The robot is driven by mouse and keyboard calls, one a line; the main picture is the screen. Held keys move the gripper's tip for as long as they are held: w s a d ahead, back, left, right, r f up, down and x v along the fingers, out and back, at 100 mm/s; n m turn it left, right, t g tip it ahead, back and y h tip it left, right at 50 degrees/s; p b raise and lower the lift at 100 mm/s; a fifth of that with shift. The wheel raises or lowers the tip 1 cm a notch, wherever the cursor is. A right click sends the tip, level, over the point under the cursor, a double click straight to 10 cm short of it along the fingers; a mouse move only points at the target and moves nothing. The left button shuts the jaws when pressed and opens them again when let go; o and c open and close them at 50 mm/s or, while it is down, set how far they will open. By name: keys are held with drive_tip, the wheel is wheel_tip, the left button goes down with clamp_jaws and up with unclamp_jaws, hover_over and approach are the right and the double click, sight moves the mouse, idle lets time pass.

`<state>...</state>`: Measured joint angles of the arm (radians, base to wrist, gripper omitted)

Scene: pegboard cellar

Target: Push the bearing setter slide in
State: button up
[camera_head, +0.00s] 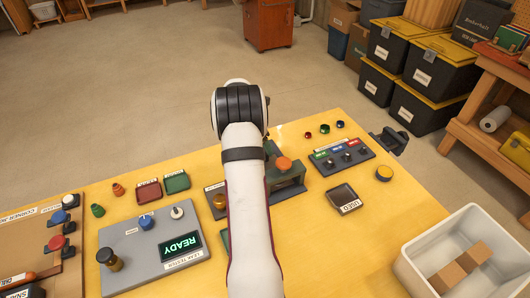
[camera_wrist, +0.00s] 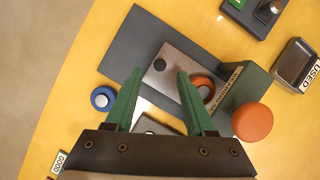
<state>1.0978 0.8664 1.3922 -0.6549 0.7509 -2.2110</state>
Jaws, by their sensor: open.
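The bearing setter shows in the wrist view with a dark grey base plate (camera_wrist: 128,62), a green upright body (camera_wrist: 240,88) and a round orange knob (camera_wrist: 252,122). A metallic slide plate (camera_wrist: 182,60) with a small black knob lies on the base. An orange ring (camera_wrist: 203,84) sits beside the right finger. Contact with the slide cannot be told. In the head view my arm hides the gripper and part of the setter (camera_head: 291,182).
A blue ring-shaped part (camera_wrist: 103,98) lies left of the fingers. A grey "READY" panel (camera_head: 140,254) is at left, a white bin (camera_head: 425,240) at right.

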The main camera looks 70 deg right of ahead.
drive_tip(key=x, duration=0.4)
drive_tip(key=shift+d+f, duration=0.1)
drive_tip(key=shift+f, duration=0.1)
drive_tip(key=shift+c, duration=0.3)
clamp_jaws()
idle(0.9)
